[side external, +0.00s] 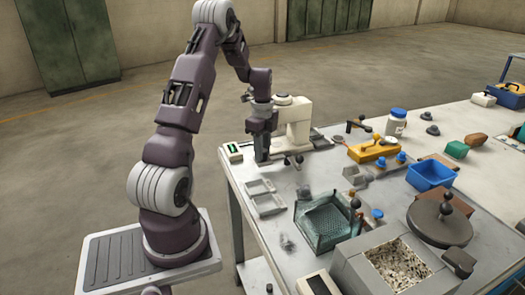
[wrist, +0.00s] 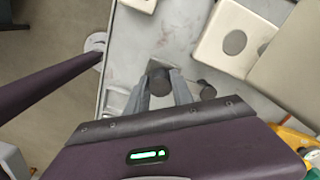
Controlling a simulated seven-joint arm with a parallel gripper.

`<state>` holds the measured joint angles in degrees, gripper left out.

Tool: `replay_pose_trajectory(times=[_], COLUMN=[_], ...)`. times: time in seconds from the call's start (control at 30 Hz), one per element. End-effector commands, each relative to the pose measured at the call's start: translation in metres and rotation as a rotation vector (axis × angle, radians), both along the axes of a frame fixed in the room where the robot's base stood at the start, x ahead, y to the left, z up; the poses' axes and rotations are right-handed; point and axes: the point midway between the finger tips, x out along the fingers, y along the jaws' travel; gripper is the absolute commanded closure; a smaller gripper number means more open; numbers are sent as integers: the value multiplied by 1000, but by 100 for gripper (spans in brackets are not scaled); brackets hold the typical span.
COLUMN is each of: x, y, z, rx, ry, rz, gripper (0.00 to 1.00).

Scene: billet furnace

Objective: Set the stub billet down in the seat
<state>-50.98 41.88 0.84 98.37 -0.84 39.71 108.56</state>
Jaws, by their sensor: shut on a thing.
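No part stands out clearly as the seat. Two shallow light-grey trays (side external: 268,205) lie below and right of my gripper.
The white machine (side external: 293,122) stands close behind my gripper, with a dark-knobbed lever (wrist: 207,90) at its foot.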

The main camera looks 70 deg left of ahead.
Motion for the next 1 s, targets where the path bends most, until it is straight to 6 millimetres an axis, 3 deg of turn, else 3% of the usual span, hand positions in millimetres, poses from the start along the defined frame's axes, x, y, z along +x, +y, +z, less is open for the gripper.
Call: replay_pose_trajectory(times=[0.57, 0.6, 0.7, 1.0], x=[0, -1, -1, -3], y=[-1, -1, -2, -1], z=[-14, -14, -15, -13], rx=[-2, -3, -4, -3], ry=[2, 3, 4, 8], rz=[2, 2, 1, -3], gripper=[100, 68, 50, 50])
